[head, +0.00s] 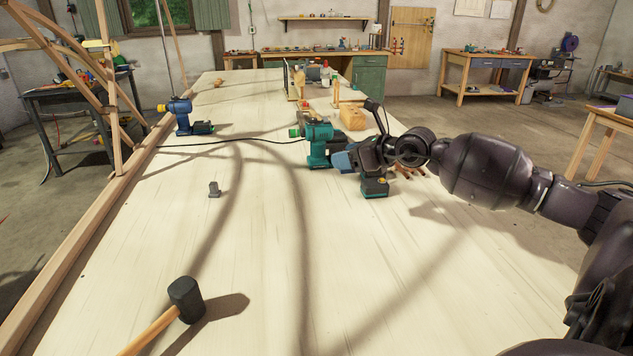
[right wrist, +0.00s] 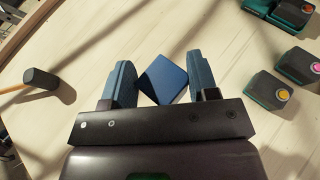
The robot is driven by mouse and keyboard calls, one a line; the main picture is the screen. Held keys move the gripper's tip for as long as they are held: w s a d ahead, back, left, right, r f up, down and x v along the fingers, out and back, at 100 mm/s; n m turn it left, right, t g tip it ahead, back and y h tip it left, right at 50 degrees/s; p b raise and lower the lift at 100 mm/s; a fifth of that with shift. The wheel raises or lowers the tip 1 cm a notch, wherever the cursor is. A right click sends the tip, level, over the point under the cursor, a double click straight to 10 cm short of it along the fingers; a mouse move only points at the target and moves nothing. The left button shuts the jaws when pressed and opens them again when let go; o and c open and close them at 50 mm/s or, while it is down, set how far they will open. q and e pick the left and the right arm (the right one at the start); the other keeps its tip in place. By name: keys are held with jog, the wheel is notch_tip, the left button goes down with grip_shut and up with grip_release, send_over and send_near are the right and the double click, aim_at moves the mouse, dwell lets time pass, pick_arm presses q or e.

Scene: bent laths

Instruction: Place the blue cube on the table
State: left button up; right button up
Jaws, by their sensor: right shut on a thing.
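The blue cube (right wrist: 163,80) sits between the two blue-grey fingers of my right gripper (right wrist: 152,82) in the right wrist view. It is turned cornerwise to the fingers, and the gripper is shut on it. In the head view my right gripper (head: 347,160) is low over the long pale wooden table (head: 260,260), beside a teal drill. I cannot clearly tell the cube from the fingers there, nor whether it touches the table. My left gripper is not in view.
A teal drill (head: 318,145) and a battery pack (head: 375,187) stand close to my right gripper. A blue drill (head: 182,117) stands at the left edge. A small grey object (head: 214,188) and a mallet (head: 185,299) are nearer. The table's front middle is clear.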

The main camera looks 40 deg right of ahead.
jog(key=b, duration=0.2)
send_over(344, 232)
notch_tip(344, 232, down, 13)
jog(key=shift+w, duration=0.1)
notch_tip(344, 232, down, 5)
jog(key=shift+f+b, duration=0.1)
jog(key=shift+b, duration=0.95)
jog(key=shift+f, duration=0.15)
jog(key=o, duration=0.6)
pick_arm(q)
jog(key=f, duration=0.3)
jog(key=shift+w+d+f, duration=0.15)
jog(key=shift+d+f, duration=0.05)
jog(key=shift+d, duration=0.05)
pick_arm(e)
jog(key=o, duration=0.3)
